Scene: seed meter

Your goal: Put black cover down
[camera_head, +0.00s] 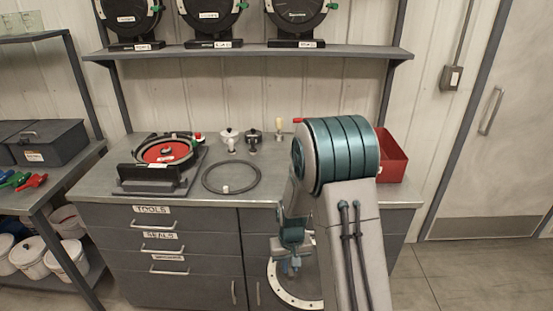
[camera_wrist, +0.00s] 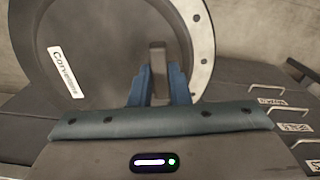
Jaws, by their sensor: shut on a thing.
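The black cover (camera_wrist: 95,45) is a large round dark disc with a pale, bolt-holed rim and a white label. It fills much of the wrist view. My gripper (camera_wrist: 158,80) has its blue fingers shut on the block-like handle in front of the cover's face. In the head view the cover's pale rim (camera_head: 283,296) shows low in front of the cabinet, below the worktop. My arm hides most of the cover there, and my gripper (camera_head: 292,264) is partly hidden. The seed meter (camera_head: 150,177), with a red disc inside, lies open on the left of the bench.
A dark ring (camera_head: 208,182) lies on the worktop (camera_head: 270,190) beside the meter, with small fittings (camera_head: 230,140) behind it. A red bin (camera_head: 393,160) stands at the right end. Upright discs sit on the shelf (camera_head: 250,52). Free worktop shows right of the ring.

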